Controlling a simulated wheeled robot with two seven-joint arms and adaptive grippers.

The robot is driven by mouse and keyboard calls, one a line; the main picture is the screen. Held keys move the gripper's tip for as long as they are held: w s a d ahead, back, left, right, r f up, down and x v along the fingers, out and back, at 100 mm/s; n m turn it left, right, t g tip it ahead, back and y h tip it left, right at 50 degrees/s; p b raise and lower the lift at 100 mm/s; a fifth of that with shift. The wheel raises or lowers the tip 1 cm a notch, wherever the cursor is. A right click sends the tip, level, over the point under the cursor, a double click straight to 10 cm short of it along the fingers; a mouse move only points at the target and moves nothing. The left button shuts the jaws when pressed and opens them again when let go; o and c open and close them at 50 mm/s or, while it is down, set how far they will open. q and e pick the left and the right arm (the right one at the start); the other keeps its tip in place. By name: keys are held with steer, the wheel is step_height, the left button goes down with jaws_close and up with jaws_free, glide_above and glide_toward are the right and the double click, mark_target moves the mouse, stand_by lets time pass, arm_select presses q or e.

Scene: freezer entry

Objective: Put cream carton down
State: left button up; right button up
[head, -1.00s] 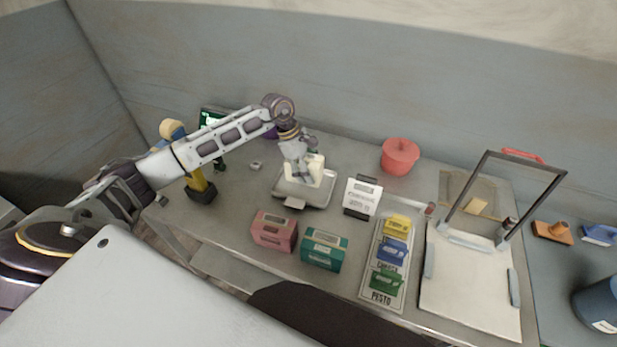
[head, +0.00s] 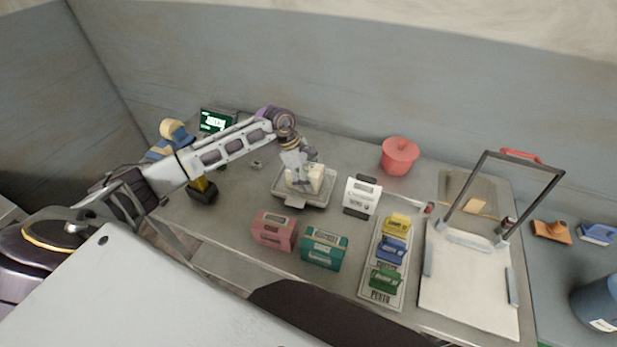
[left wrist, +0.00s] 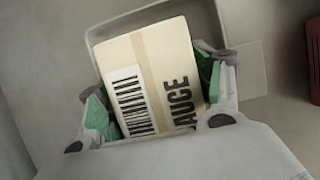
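The cream carton (head: 316,177) is a pale block with a barcode and the word SAUCE, seen close in the left wrist view (left wrist: 155,75). My left gripper (head: 302,183) reaches down over it, with a green-padded finger against each side in the left wrist view (left wrist: 152,95). The gripper looks shut on the carton. The carton is at the grey tray-like scale (head: 290,198), inside its rim as seen from above. Its underside is hidden, so I cannot tell whether it touches the pan. My right gripper is not in view.
A pink box (head: 274,231) and a teal box (head: 324,249) stand in front of the scale. A white sign (head: 362,194) stands to its right. A red pot (head: 399,156), a label board with small packs (head: 375,285) and a framed white board (head: 468,290) lie further right.

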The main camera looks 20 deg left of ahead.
arm_select(q)
steer(key=o, duration=0.4)
steer(key=shift+c, duration=0.2)
steer(key=shift+r, duration=0.15)
steer(key=shift+a+r, duration=0.3)
steer(key=shift+r, duration=0.3)
steer(key=b+v, duration=0.2)
steer(key=v, duration=0.8)
steer(key=shift+s+a+r+b, duration=0.1)
steer(key=shift+r+b, duration=0.15)
steer(key=shift+b, duration=0.05)
